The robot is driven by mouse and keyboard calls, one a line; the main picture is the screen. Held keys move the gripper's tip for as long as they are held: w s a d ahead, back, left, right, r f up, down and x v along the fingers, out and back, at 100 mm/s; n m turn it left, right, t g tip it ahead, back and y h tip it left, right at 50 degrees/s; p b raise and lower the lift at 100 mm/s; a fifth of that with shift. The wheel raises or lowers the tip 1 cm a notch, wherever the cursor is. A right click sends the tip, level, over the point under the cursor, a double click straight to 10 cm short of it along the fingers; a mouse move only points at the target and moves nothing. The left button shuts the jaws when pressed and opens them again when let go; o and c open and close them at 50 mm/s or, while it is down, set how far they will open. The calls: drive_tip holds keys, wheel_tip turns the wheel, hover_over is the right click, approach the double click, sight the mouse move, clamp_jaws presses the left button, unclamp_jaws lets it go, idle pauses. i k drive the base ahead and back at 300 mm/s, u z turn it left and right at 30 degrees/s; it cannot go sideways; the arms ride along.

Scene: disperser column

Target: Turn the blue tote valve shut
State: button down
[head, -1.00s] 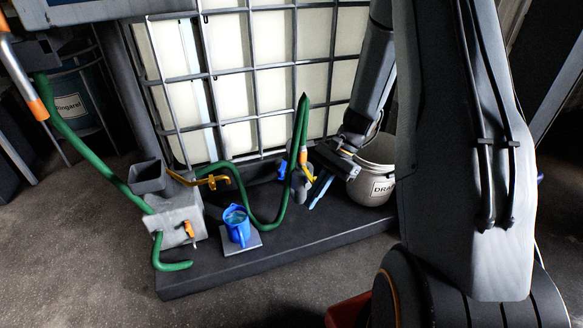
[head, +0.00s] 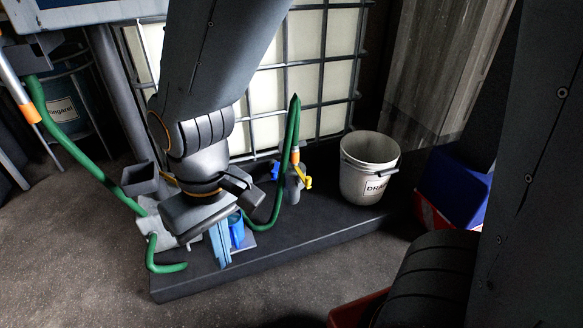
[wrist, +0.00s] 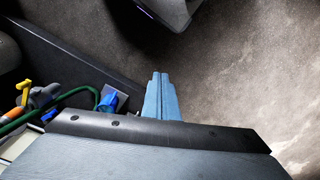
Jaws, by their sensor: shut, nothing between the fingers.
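The tote valve's blue handle (head: 275,170) shows low at the front of the caged tote, just left of the green hose's lower fitting. It looks small, and its exact angle is hard to tell. In the wrist view a small blue part (wrist: 48,115) shows at the left, beside the green hose. My gripper (head: 221,250) hangs to the left of the valve and nearer the camera, clear of it. The wrist view shows the closed fingertips (wrist: 160,80) over the platform edge and floor.
A yellow handle (head: 307,182) sits right of the blue one, under an orange hose fitting. A white drain bucket (head: 369,175) stands right. Green hose (head: 262,223) loops between. The platform's front right (head: 330,222) is clear.

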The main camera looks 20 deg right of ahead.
sight(274, 172)
drive_tip(key=z, duration=0.5)
drive_tip(key=k, duration=0.6)
drive_tip(key=z, duration=0.6)
drive_tip(key=i, duration=0.7)
drive_tip(key=u, duration=0.7)
drive_tip(key=i, duration=0.6)
drive_tip(key=u, duration=0.5)
